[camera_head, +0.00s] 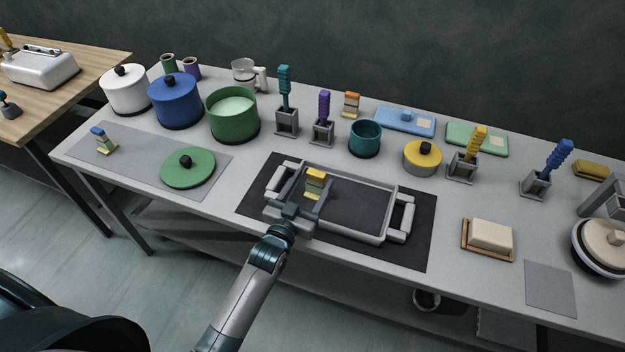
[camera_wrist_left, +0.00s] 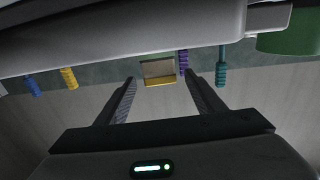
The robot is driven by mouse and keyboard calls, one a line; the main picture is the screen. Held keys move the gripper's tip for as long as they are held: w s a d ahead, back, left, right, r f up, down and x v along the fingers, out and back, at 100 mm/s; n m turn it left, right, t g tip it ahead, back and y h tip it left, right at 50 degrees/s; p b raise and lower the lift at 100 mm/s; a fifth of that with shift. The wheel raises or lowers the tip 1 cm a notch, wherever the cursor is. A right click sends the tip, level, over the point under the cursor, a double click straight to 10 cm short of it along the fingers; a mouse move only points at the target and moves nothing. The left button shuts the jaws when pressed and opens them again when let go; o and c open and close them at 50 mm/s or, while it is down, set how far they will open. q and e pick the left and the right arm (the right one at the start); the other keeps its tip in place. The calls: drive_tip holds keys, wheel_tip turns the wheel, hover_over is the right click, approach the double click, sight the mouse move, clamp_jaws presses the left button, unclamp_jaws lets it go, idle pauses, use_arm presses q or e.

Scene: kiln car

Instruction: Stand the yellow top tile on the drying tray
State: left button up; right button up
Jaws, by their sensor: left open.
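The yellow top tile (camera_head: 316,174) is a small block with a yellow top and a paler lower part. It appears upright at the left end of the grey drying tray (camera_head: 384,239), though its base is partly hidden by my gripper. My left gripper (camera_head: 302,203) is over the tray's left end, close to the tile. In the left wrist view the open fingers (camera_wrist_left: 160,80) show a gap on each side of the tile (camera_wrist_left: 160,83). The tile lies between and just beyond the fingertips; I see no contact. My right gripper is not in view.
The tray sits on a dark mat (camera_head: 418,248). A green lid (camera_head: 188,167) is to its left, a teal pot (camera_head: 365,138) and upright-handled tools behind. A butter-like block on a board (camera_head: 490,236) is to the right.

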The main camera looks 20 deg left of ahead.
use_arm(q)
drive_tip(key=shift+s, duration=0.4)
drive_tip(key=shift+s+a, duration=0.15)
drive_tip(key=shift+s, duration=0.6)
drive_tip(key=s+a+b, duration=0.1)
drive_tip(key=s+b, duration=0.3)
drive_tip(key=s, duration=1.1)
drive_tip(key=shift+s+a, duration=0.3)
drive_tip(key=shift+s, duration=0.1)
